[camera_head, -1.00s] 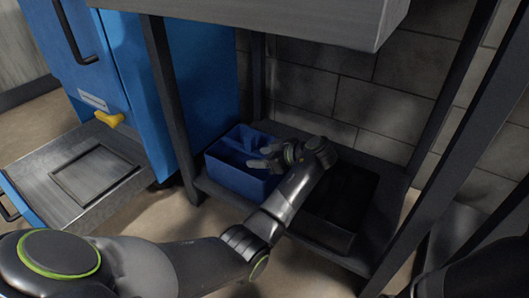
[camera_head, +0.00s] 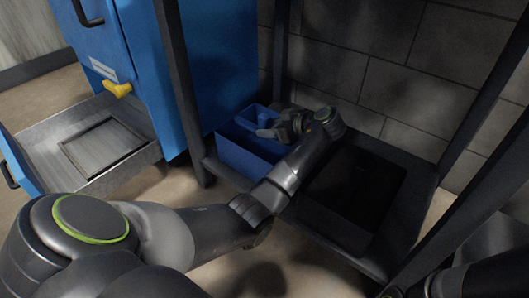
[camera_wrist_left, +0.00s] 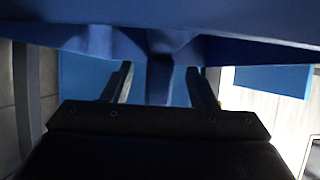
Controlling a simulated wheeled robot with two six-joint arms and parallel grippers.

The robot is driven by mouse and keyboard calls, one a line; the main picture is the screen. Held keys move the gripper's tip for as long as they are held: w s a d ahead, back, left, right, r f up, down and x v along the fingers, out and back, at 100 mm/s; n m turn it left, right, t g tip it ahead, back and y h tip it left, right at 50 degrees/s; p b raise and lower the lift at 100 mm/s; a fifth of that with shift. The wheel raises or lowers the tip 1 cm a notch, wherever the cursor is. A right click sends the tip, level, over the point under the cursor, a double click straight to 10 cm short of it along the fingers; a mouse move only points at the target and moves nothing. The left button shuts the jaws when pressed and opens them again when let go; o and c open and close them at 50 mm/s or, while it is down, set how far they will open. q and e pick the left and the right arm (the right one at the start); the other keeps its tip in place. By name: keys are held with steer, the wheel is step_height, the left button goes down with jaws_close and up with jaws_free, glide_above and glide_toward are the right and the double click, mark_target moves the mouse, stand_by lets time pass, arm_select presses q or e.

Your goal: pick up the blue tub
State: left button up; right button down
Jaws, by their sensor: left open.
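The blue tub (camera_head: 242,160) stands on the low shelf of the dark frame, at its left end, with inner dividers showing. My left gripper (camera_head: 268,131) is over the tub's right part, by its central divider, with its arm reaching in from the lower left. In the left wrist view the blue tub (camera_wrist_left: 160,18) fills the top. The open left gripper (camera_wrist_left: 161,85) has a finger on each side of a blue upright part of it. I cannot tell whether the fingers touch it. My right gripper is out of view.
A black tray (camera_head: 362,178) lies on the shelf right of the tub. Dark frame posts (camera_head: 180,90) stand close on the left and right. A blue cabinet with an open metal drawer (camera_head: 60,140) and a yellow object (camera_head: 117,89) is at left.

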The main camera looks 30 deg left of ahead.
arm_select(q)
steer(key=shift+b+x, duration=0.3)
steer(key=shift+x, duration=0.45)
jaws_close()
